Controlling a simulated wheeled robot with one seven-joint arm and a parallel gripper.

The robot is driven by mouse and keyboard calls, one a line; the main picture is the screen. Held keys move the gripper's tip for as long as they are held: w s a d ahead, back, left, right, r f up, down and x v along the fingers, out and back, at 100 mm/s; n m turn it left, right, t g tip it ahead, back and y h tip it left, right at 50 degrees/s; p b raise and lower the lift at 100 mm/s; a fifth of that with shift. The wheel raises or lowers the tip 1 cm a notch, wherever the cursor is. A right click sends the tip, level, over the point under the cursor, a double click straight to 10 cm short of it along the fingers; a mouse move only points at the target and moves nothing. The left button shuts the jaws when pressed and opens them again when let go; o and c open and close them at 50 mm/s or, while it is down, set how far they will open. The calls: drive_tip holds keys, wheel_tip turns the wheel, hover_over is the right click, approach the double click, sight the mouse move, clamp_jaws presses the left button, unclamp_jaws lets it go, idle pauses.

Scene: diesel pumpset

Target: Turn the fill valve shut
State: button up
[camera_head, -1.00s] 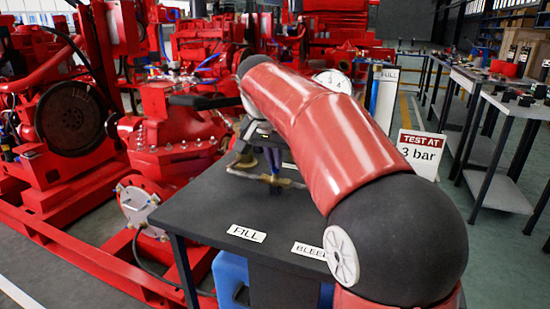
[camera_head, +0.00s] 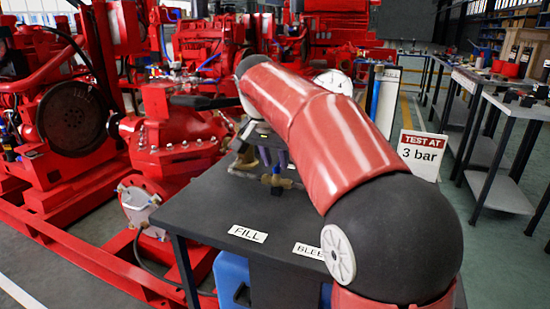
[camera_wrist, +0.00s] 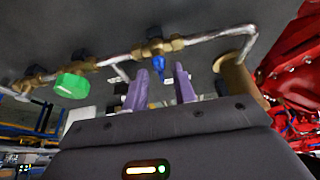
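The brass fill valve (camera_head: 277,181) sits on the pipe above the bench, behind the FILL label (camera_head: 247,233). In the wrist view a valve with a blue handle (camera_wrist: 158,66) hangs from the brass pipe, in line with the gap between my fingers. My gripper (camera_head: 274,156) is at this valve. Its two purple fingers stand apart in the wrist view (camera_wrist: 161,80), one on each side of the blue handle. I see gaps there, and whether either finger touches the handle is unclear. The handle is hard to make out in the head view.
A green knob (camera_wrist: 71,86) is on the same pipe, to the left in the wrist view. A BLEED label (camera_head: 309,250), partly covered by my arm, lies on the black bench (camera_head: 205,210). A gauge (camera_head: 333,82) and a 3 bar sign (camera_head: 420,154) stand behind my arm.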

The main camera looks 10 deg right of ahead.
drive_tip(key=shift+r, duration=0.1)
drive_tip(key=v, duration=0.7)
drive_tip(key=shift+r, duration=0.25)
drive_tip(key=shift+s, duration=0.15)
